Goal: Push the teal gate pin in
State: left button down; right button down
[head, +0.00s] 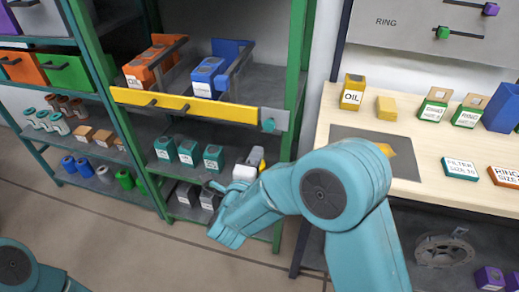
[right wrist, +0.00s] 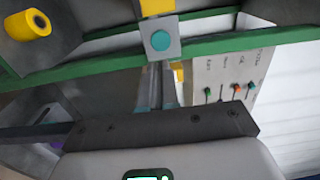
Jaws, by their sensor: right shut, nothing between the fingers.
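The teal gate pin (head: 268,125) sits in a grey block at the right end of the yellow gate bar (head: 190,106), on the front of the green rack. In the right wrist view the pin's round teal end (right wrist: 160,40) faces me. How deep it sits I cannot tell. My right gripper (head: 258,157) is just below the block in the head view. Its shut, empty fingers (right wrist: 158,72) point toward the pin, with the tips appearing just below it and no clear contact. My left gripper is out of view.
The green rack post (head: 290,100) stands beside the block, and a green rack beam (right wrist: 230,43) crosses the wrist view. Orange and blue bins (head: 222,62) sit behind the gate bar. Teal boxes (head: 188,152) stand on the shelf below. A workbench (head: 325,125) is at right.

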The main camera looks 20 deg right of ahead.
jog(key=v, duration=0.4)
jog(key=shift+s+a, duration=0.25)
jog(key=shift+s, duration=0.1)
jog(key=shift+d, duration=0.15)
jog(key=s+d+f+n+g+y+p, duration=0.15)
jog(key=d+f+g+p, duration=0.3)
jog(key=d+f, duration=0.7)
jog(key=s+a+f+n+g+y+p, duration=0.25)
jog(key=s+f+n+y, duration=0.35)
jog(key=f+n, duration=0.3)
jog(key=s+a+f+n+g+y, duration=0.2)
jog(key=s+a+n, duration=0.3)
jog(key=s, duration=0.3)
jog(key=s+a+f+n+g+y, duration=0.3)
jog(key=s+a+n+g+y, duration=0.1)
jog(key=s+n, duration=0.3)
jog(key=shift+s+a+f+g+b, duration=0.35)
jog(key=shift+s+a+g, duration=0.35)
jog(key=shift+a+g, duration=0.1)
